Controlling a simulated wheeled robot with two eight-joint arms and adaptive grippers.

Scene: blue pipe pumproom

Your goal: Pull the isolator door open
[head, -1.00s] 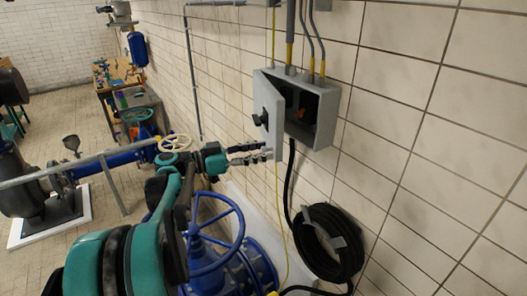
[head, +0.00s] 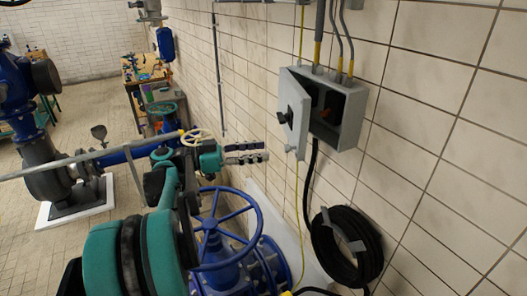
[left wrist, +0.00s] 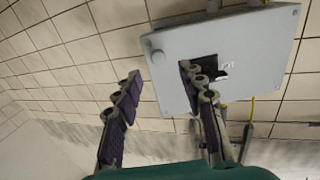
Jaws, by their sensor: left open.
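The grey isolator box (head: 350,118) is on the tiled wall, its door (head: 296,92) standing ajar on the left side. Dark parts with an orange piece show inside. A black handle (head: 284,116) sticks out from the door's front. My left gripper (head: 268,153) is open and empty, left of the door's lower edge, with a small gap in the head view. In the left wrist view, the open fingers (left wrist: 160,76) point at the door (left wrist: 245,50); the right finger overlaps the dark handle, and I cannot tell whether it touches. My right gripper is not in view.
Conduits (head: 335,45) enter the box from above. A coiled black hose (head: 345,250) hangs below it. A blue handwheel valve (head: 225,240) stands under my left arm. Blue pipework and a workbench (head: 140,75) are farther left.

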